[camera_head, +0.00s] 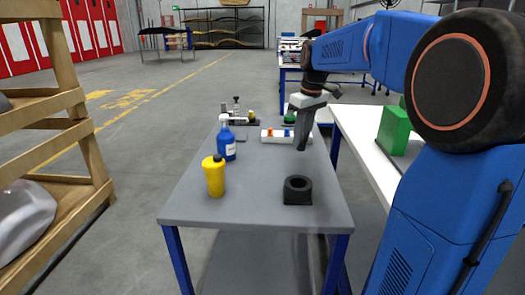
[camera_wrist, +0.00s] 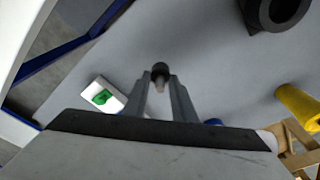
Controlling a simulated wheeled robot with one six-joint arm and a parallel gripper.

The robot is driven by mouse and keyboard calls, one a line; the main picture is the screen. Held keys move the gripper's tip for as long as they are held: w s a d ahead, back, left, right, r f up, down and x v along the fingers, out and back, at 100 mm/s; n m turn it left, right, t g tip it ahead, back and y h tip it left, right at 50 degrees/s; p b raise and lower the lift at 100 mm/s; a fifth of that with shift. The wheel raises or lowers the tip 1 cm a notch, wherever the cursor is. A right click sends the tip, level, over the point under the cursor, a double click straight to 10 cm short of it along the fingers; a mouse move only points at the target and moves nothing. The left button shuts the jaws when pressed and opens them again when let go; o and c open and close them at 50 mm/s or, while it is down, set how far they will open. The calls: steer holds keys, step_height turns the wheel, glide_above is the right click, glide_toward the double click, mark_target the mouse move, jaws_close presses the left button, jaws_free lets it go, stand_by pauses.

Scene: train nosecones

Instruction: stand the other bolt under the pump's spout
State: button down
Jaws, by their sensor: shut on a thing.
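My gripper (camera_head: 301,143) hangs above the grey table (camera_head: 260,208), right of its middle, pointing down. In the wrist view my gripper (camera_wrist: 160,92) is shut on a bolt (camera_wrist: 160,71) with a dark round head and a paler shank. The bolt is too small to make out in the head view. A blue bottle (camera_head: 226,142) with a pale top stands left of my gripper and looks like the pump. Its spout is too small to make out clearly. I cannot pick out another bolt for certain.
A black ring-shaped block (camera_head: 298,191) sits near the front, and a yellow bottle (camera_head: 214,177) left of it. A white holder (camera_head: 272,137) with coloured parts lies behind. Small dark items (camera_head: 237,112) stand at the back left. The middle of the table is clear.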

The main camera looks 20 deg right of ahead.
steer(key=w+a, duration=0.2)
steer(key=a, duration=0.3)
steer(key=w+a, duration=0.2)
steer(key=a, duration=0.3)
steer(key=w+a, duration=0.2)
steer(key=a, duration=0.4)
steer(key=shift+w+a+f, duration=0.1)
steer(key=shift+w+f, duration=0.05)
steer(key=shift+w, duration=0.25)
steer(key=shift+f, duration=1.7)
steer(key=shift+f, duration=0.15)
steer(key=c, duration=1.5)
jaws_free()
steer(key=shift+o, duration=0.2)
step_height(320, 180, up, 12)
steer(key=s, duration=0.1)
steer(key=shift+s+d, duration=0.3)
